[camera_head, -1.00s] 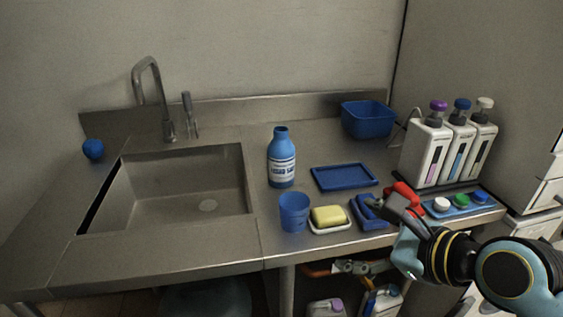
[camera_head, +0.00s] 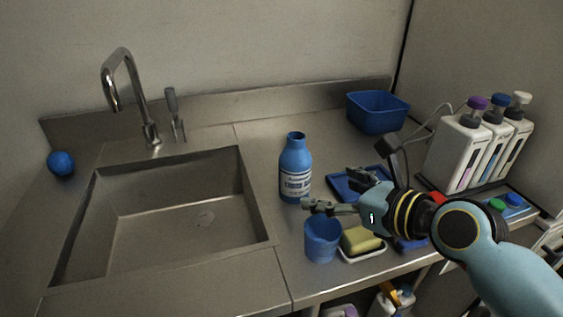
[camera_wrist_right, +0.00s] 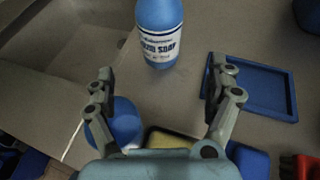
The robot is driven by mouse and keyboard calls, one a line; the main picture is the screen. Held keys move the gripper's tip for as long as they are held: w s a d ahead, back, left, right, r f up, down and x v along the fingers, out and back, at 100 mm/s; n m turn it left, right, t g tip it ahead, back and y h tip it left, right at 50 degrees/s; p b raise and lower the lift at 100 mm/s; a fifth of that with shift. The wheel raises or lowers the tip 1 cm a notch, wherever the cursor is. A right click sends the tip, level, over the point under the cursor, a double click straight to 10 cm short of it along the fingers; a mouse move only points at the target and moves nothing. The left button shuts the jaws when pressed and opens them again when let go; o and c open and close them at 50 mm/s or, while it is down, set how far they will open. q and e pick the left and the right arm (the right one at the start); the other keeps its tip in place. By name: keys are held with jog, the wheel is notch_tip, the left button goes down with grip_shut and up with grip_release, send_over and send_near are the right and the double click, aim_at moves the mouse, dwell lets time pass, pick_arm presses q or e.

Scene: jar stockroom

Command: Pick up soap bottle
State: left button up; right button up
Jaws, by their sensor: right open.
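The soap bottle (camera_head: 295,170) is blue with a white label and stands upright on the metal counter, right of the sink. In the right wrist view the bottle (camera_wrist_right: 160,33) stands beyond the fingertips, roughly centred between them, with its top cut off; the label reads "LIQUID SOAP". My right gripper (camera_head: 338,190) is open and empty, just right of and in front of the bottle, above the blue cup and sponge. Its two spread fingers also show in the right wrist view (camera_wrist_right: 160,82). My left gripper is not in view.
A blue cup (camera_head: 322,240) and a yellow sponge (camera_head: 361,240) on a white dish sit below my right gripper. A blue tray (camera_head: 343,185) lies behind it. A blue tub (camera_head: 377,112) and several dispensers (camera_head: 455,152) stand farther right. The sink (camera_head: 165,215) is at left.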

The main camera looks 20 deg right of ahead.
aim_at(305, 158)
jog(key=b+x, duration=0.1)
jog(key=x, duration=0.4)
jog(key=shift+w+a, duration=0.15)
jog(key=shift+w, duration=0.15)
jog(key=x, duration=0.5)
jog(key=shift+w+a+r, duration=0.1)
jog(key=shift+w+r, duration=0.1)
jog(key=shift+w, duration=0.2)
jog(key=c, duration=1.4)
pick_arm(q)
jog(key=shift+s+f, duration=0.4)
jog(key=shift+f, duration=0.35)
pick_arm(e)
jog(key=shift+r, duration=0.2)
jog(key=shift+r, duration=0.75)
notch_tip(305, 158, up, 3)
jog(key=shift+f+p, duration=0.15)
jog(key=shift+p, duration=0.25)
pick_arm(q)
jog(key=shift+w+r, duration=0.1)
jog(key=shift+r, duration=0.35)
pick_arm(e)
jog(key=w+d+r, duration=0.5)
jog(key=d+r, duration=0.1)
jog(key=d, duration=0.4)
jog(key=shift+d+r, duration=0.25)
jog(key=shift+d, duration=0.05)
